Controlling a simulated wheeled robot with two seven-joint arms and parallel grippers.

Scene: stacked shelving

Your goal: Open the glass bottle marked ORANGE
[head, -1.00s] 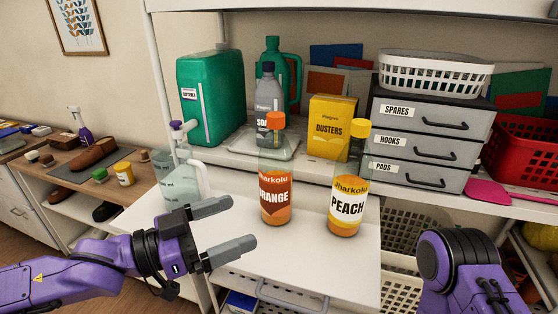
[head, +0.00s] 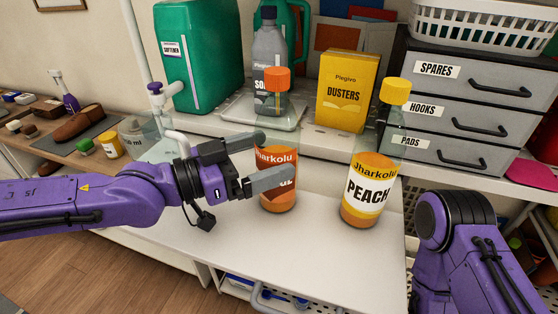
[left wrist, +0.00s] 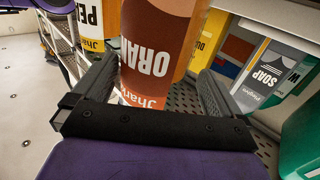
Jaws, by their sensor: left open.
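The glass bottle marked ORANGE (head: 278,198) stands upright on the white shelf, with an orange cap (head: 277,78) on it. My left gripper (head: 277,159) is open at the label's height, one finger crossing in front of the label and hiding part of it. In the left wrist view the ORANGE bottle (left wrist: 160,50) appears upside down between the two open fingers (left wrist: 155,88). I cannot tell whether either finger touches the glass. My right arm shows at the lower right of the head view; its gripper is out of view.
A PEACH bottle (head: 369,190) with a yellow cap stands just right of the ORANGE one. Behind are a grey soap bottle (head: 268,75), a yellow DUSTERS box (head: 342,92) and grey drawers (head: 458,100). A clear pump bottle (head: 160,128) stands left. The shelf front is clear.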

